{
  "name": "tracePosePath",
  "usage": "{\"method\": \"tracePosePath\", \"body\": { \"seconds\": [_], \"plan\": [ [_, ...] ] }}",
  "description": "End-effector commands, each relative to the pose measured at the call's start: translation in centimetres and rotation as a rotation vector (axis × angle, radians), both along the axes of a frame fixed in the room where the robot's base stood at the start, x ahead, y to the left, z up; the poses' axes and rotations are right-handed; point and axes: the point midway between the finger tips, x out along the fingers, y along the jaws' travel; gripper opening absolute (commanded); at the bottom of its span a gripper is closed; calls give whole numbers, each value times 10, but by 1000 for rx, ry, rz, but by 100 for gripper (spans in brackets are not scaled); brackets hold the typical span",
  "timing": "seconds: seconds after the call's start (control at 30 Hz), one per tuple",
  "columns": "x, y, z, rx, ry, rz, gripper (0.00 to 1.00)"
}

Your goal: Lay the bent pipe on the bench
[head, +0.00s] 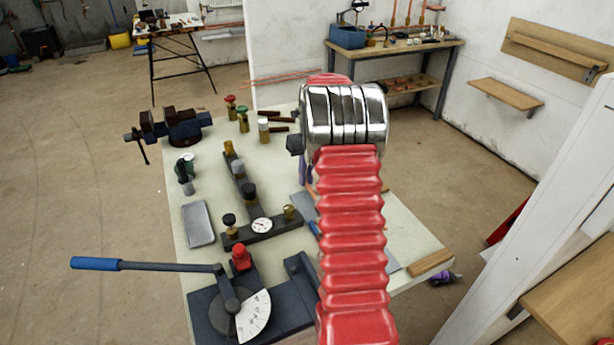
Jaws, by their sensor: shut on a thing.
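The bench (208,162) has a pale green top and fills the middle of the head view. My red ribbed arm with its bright metal joint rises over its right half and hides part of the top. My gripper is hidden behind the arm, so its fingers do not show. Thin copper-coloured lengths (280,77) stick out left of the arm, beyond the bench's far edge. I cannot tell whether they are the bent pipe or where they end behind the arm.
A vise (180,127), a lever bender (238,308), a dark gauge fitting (261,225), a grey tray (198,224) and several valves crowd the bench's left and middle. A wood block (430,263) lies at its right edge. A white post (535,210) stands at right.

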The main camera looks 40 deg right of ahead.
Motion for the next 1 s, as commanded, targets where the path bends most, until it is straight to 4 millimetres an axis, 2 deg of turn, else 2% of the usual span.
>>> {"method": "tracePosePath", "body": {
  "seconds": [0.9,0.93,1.0],
  "plan": [
    [1,1,-10,0,-1,0,0],
    [1,1,-10,0,-1,0,13],
    [1,1,-10,0,-1,0,18]
  ]
}}
